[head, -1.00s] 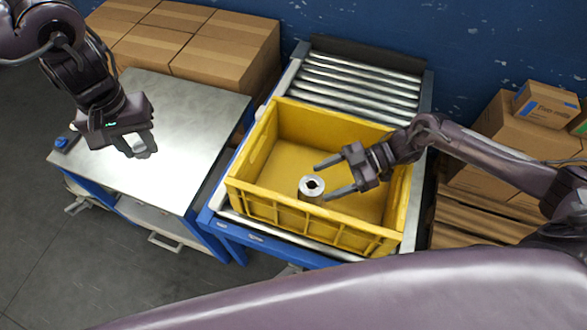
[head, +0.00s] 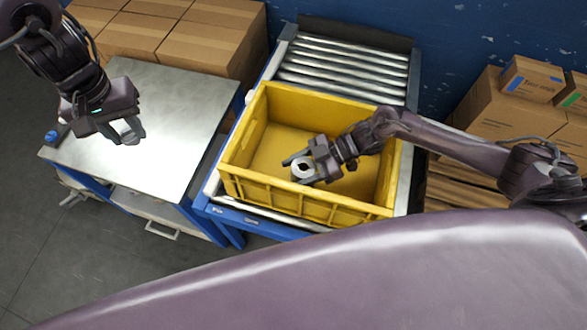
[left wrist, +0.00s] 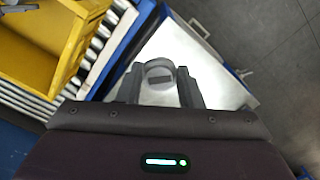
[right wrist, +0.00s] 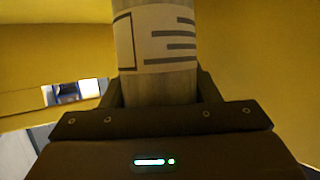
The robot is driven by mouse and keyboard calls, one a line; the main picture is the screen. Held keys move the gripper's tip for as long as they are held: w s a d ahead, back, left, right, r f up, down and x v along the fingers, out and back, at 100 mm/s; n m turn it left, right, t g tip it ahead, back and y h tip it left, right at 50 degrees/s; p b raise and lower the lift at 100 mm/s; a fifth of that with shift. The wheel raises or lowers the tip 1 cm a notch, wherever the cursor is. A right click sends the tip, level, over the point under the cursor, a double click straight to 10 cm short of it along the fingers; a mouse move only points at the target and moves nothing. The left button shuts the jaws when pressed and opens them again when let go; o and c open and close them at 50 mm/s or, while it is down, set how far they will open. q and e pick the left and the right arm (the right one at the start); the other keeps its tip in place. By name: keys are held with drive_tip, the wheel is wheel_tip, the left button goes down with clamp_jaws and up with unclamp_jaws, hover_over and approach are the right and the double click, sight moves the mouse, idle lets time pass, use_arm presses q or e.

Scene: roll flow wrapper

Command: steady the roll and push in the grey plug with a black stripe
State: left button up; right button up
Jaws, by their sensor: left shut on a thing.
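The roll (head: 302,169) stands upright in the yellow crate, with a dark hole in its top end. In the right wrist view the roll (right wrist: 157,45) shows a pale label with dark bars. My right gripper (head: 298,169) has its fingers on either side of the roll; they look open around it, though contact is hard to judge. My left gripper (head: 128,134) is shut on the grey plug (head: 131,131) above the metal table. In the left wrist view the plug (left wrist: 160,73) shows its black stripe between the fingertips.
The yellow crate (head: 300,207) stands on a roller conveyor (head: 345,72), its walls rising around the roll. The metal-topped table (head: 165,100) is left of it, mostly clear, with a blue object (head: 51,136) at its corner. Cardboard boxes (head: 210,45) stand behind, more at right.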

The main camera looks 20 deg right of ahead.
drive_tip(key=c, duration=0.4)
use_arm(q)
drive_tip(key=shift+d, duration=0.1)
drive_tip(key=shift+w+d+f, duration=0.1)
drive_tip(key=shift+d+f, duration=0.05)
drive_tip(key=shift+d, duration=0.15)
use_arm(e)
drive_tip(key=shift+w, duration=0.1)
use_arm(q)
drive_tip(key=s+d+f+m, duration=0.2)
drive_tip(key=d+f+m, duration=0.15)
drive_tip(key=d, duration=0.65)
drive_tip(key=s+d+f+m, duration=0.3)
drive_tip(key=d+m, duration=0.1)
drive_tip(key=d, duration=0.7)
drive_tip(key=s+d+f+m, duration=0.2)
drive_tip(key=d+f+m, duration=0.2)
drive_tip(key=d, duration=0.6)
drive_tip(key=shift+d+f, duration=0.15)
drive_tip(key=shift+f, duration=1)
drive_tip(key=shift+d+f, duration=0.1)
drive_tip(key=shift+f, duration=1.05)
